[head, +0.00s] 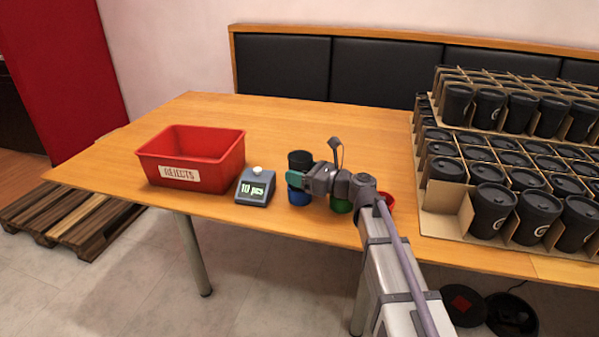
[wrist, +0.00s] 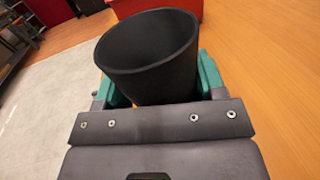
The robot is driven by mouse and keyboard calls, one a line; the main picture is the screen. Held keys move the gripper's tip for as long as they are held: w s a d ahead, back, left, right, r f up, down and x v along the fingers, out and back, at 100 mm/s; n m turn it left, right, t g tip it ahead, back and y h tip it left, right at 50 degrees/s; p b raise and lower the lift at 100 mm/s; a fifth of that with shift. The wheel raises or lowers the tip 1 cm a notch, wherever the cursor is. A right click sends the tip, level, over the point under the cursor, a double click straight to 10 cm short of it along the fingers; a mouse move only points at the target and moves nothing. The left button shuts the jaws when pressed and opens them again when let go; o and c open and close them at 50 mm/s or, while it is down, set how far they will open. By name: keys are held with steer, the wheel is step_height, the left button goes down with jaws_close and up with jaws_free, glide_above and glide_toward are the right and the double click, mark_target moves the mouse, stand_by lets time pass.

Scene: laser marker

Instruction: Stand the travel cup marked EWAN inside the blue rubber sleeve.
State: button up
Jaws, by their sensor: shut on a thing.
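My gripper (head: 294,180) is shut on a black travel cup (head: 300,158), with its green fingers on either side of it. In the wrist view the cup (wrist: 150,52) sits between the fingers, its open, empty mouth facing up. No name shows on the side in sight. The blue rubber sleeve (head: 298,198) is directly below the cup and fingers on the table. The fingers hide where cup and sleeve meet, so I cannot tell how far the cup is inside it.
A green sleeve (head: 341,206) and a red sleeve (head: 387,201) stand to the right, partly behind my arm. A counter reading 10 pcs (head: 256,187) and a red REJECTS bin (head: 191,157) are left. Cardboard trays of black cups (head: 445,222) fill the right side.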

steer(key=shift+s+f+b, duration=0.1)
steer(key=shift+f+b, duration=0.55)
steer(key=o, duration=0.7)
steer(key=shift+o, duration=0.8)
steer(key=shift+r+p, duration=0.95)
steer(key=shift+p, duration=0.15)
step_height(320, 180, up, 6)
steer(key=p, duration=0.6)
